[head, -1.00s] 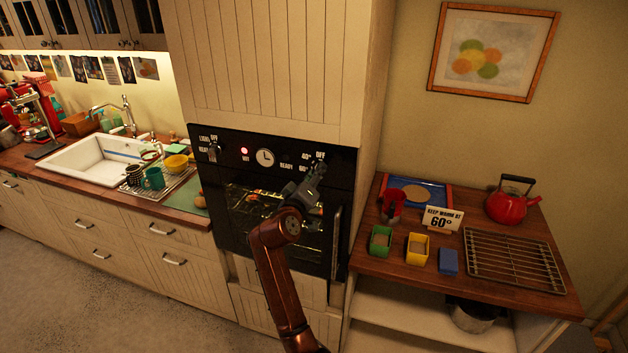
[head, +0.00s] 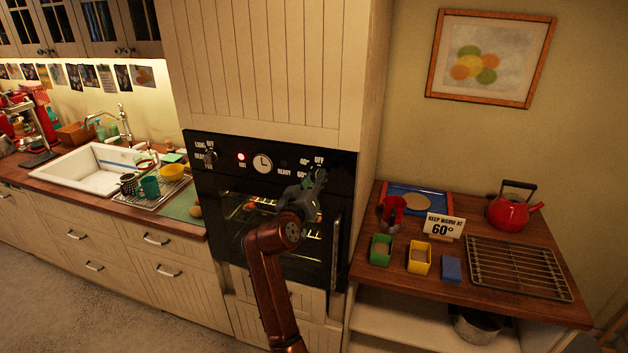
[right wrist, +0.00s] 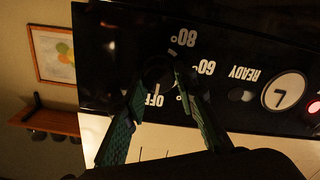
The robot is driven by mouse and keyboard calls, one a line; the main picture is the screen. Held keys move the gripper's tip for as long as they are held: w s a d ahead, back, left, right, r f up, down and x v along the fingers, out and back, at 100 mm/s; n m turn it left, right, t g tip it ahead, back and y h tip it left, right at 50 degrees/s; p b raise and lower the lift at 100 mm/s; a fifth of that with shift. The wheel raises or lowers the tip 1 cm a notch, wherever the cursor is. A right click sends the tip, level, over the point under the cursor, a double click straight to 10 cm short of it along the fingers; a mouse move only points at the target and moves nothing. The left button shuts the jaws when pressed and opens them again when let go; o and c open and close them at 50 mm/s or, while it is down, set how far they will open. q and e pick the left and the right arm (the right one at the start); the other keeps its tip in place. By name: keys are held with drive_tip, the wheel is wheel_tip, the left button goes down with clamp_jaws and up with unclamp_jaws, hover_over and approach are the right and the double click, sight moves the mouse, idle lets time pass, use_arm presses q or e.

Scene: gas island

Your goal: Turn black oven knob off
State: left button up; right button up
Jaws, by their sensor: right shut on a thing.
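The black oven (head: 345,175) has a glossy black control panel with a clock, a lit red lamp and two knobs. The right-hand black knob (right wrist: 158,74) sits among the marks OFF, 60° and 80° in the right wrist view. Its pointer direction is too dark to tell. My right gripper (head: 318,174) is at this knob and mostly hides it in the head view. In the right wrist view its two green fingers (right wrist: 160,88) are on either side of the knob, shut on it. The left-hand knob (head: 210,156) is free. My left gripper is not in view.
The oven door handle (head: 335,250) stands below the right gripper. A wooden counter (head: 400,275) to the right holds a red kettle (head: 510,210), a "KEEP WARM AT 60°" sign (head: 444,226), a rack (head: 520,267) and small boxes. A sink (head: 90,168) is at the left.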

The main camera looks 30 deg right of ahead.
drive_tip(key=shift+f, duration=0.2)
drive_tip(key=o, duration=1.1)
drive_tip(key=shift+r, duration=0.1)
drive_tip(key=v, duration=1.2)
drive_tip(key=shift+s, duration=0.1)
